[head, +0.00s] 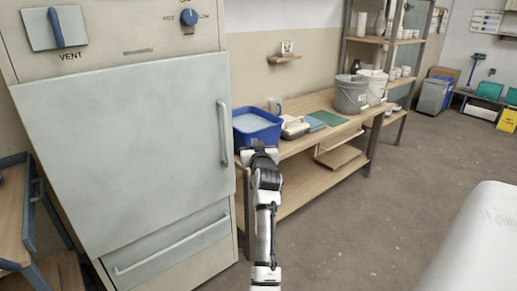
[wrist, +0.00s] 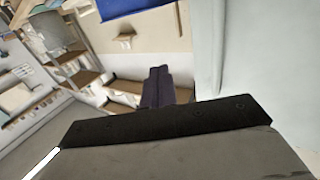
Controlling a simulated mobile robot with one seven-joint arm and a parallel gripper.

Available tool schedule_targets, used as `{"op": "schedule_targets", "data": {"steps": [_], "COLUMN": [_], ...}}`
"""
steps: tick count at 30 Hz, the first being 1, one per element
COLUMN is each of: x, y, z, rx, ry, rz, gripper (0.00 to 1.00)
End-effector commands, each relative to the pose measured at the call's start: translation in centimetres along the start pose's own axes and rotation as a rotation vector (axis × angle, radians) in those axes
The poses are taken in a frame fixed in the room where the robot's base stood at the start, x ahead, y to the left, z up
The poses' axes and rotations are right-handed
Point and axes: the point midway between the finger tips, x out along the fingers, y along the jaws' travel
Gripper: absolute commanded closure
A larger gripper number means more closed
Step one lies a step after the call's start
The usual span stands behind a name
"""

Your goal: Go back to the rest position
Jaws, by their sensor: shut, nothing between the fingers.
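My gripper (head: 259,146) is at the end of my raised arm, in the middle of the head view, in front of the near end of the wooden workbench. In the wrist view its two dark fingers (wrist: 158,80) are together with nothing between them. Behind it in the head view a blue tub (head: 257,133) with pale contents stands on the bench. I cannot tell from this view how far the gripper is from the tub's front. The blue tub also shows at the top of the wrist view (wrist: 135,8).
A large pale cabinet (head: 125,150) with handles stands close on the left. Grey (head: 350,97) and white (head: 372,84) buckets stand farther along the workbench (head: 310,141). A white rounded surface (head: 478,245) is at the lower right. The floor (head: 370,220) between is clear.

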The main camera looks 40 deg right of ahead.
Motion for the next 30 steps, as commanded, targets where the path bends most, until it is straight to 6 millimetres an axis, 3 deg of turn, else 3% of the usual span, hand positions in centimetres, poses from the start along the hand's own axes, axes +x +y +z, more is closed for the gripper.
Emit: {"op": "schedule_targets", "data": {"steps": [4, 12, 14, 16, 20, 23, 26, 30], "x": [-1.1, -1.3, -1.3, -1.2, -1.3, -2.3, -4.2, -8.4], "y": [0.7, 0.7, 0.1, -1.7, -8.6, -15.8, -22.9, -32.3], "z": [0.1, 0.0, -0.2, -0.8, -3.1, -5.5, -8.0, -11.3], "rx": [0.000, -0.001, -0.003, -0.009, -0.030, -0.046, -0.052, -0.047], "ry": [0.000, -0.001, 0.005, 0.021, 0.088, 0.164, 0.243, 0.359], "rz": [0.000, -0.001, -0.008, -0.028, -0.103, -0.183, -0.267, -0.386], "gripper": [1.00, 1.00, 1.00, 1.00, 1.00, 1.00, 1.00, 1.00]}}
